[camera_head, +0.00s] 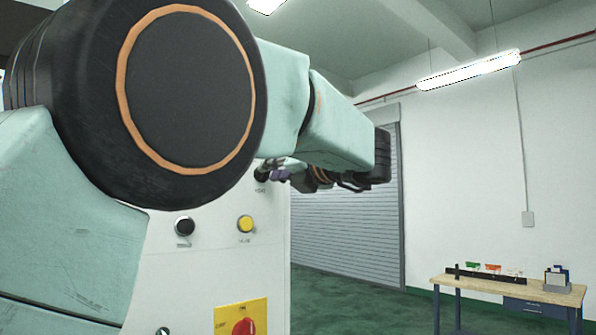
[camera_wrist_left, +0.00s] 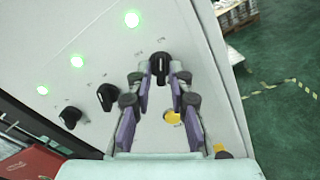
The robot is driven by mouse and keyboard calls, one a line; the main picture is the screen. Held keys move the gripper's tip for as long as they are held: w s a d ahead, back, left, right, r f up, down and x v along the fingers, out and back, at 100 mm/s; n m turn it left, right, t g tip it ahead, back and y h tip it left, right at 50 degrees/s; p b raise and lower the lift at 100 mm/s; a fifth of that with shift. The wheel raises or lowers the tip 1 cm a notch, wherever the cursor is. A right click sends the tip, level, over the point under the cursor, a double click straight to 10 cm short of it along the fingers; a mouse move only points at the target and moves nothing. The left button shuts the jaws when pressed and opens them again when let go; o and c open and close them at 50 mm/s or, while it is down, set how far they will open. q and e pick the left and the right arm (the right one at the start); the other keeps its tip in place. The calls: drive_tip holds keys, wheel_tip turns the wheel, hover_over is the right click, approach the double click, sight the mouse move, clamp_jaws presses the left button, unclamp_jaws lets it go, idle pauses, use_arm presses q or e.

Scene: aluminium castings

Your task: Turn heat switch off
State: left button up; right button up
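A white control panel (camera_head: 200,275) carries several switches; I cannot read their labels, so I cannot tell which is the heat switch. In the left wrist view, one black rotary knob (camera_wrist_left: 160,64) lies between the tips of my left gripper (camera_wrist_left: 161,77). The fingers, with purple pads, stand apart on either side of it, with small gaps showing. Two more black knobs, a middle one (camera_wrist_left: 107,96) and a left one (camera_wrist_left: 70,117), sit along the same row. In the head view my left gripper (camera_head: 277,172) is at the panel's upper right, partly hidden by my arm. My right gripper is out of view.
Green lamps (camera_wrist_left: 132,18) glow above the knobs. A yellow button (camera_head: 246,223) and a red switch on a yellow plate (camera_head: 243,323) are lower on the panel. A workbench (camera_head: 510,288) stands far right. Green floor is clear between.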

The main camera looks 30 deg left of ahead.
use_arm(q)
drive_tip(key=shift+w+d, duration=0.1)
drive_tip(key=shift+d, duration=0.05)
drive_tip(key=shift+c, duration=1.4)
drive_tip(key=shift+a, duration=0.2)
clamp_jaws()
drive_tip(key=shift+f, duration=0.1)
